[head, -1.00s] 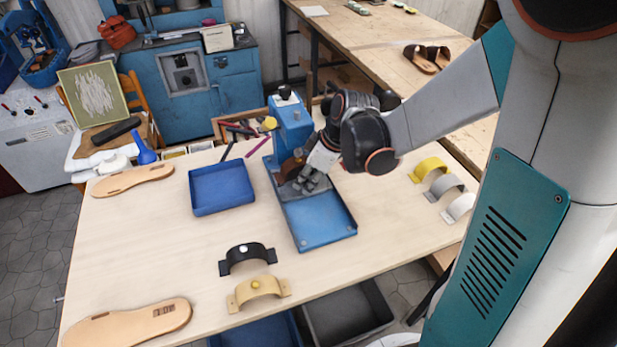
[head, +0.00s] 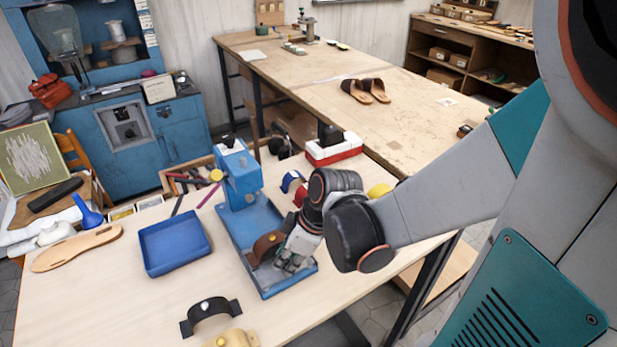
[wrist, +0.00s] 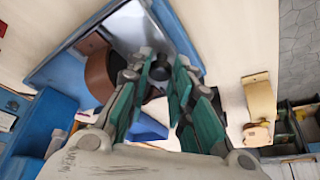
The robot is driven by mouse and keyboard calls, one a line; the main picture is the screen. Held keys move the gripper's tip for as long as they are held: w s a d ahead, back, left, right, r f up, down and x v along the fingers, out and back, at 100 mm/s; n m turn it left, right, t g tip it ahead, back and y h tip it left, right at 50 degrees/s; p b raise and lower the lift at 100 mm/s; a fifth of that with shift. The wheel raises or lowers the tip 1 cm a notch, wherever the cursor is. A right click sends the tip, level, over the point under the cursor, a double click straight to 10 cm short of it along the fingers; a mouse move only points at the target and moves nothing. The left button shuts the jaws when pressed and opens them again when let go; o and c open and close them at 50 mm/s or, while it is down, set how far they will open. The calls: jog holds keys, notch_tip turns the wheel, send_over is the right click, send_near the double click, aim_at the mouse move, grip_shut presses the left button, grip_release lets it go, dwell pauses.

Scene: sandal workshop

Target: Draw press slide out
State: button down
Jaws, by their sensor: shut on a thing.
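The blue press (head: 240,178) stands on the table, with its long blue base tray (head: 232,227) running toward the front. A brown strap (head: 266,246) sits on the slide, on the tray in front of the press column. My gripper (head: 287,262) is low over the tray's front part, just right of the strap. In the wrist view its green fingers (wrist: 168,85) close around a small black knob (wrist: 159,73) at the grey metal slide (wrist: 128,30). The strap (wrist: 99,76) is beside the fingers there. My fingers partly hide the knob and slide.
An empty blue tray (head: 174,244) lies left of the press. A black strap piece (head: 210,314) and a yellow one (head: 232,339) lie at the front. A red and white box (head: 334,149) stands behind my arm. A sole (head: 77,248) lies at left.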

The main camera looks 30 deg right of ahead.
jog(key=shift+s, duration=0.3)
jog(key=c, duration=1.7)
grip_release()
jog(key=v, duration=0.8)
jog(key=shift+w+f, duration=0.1)
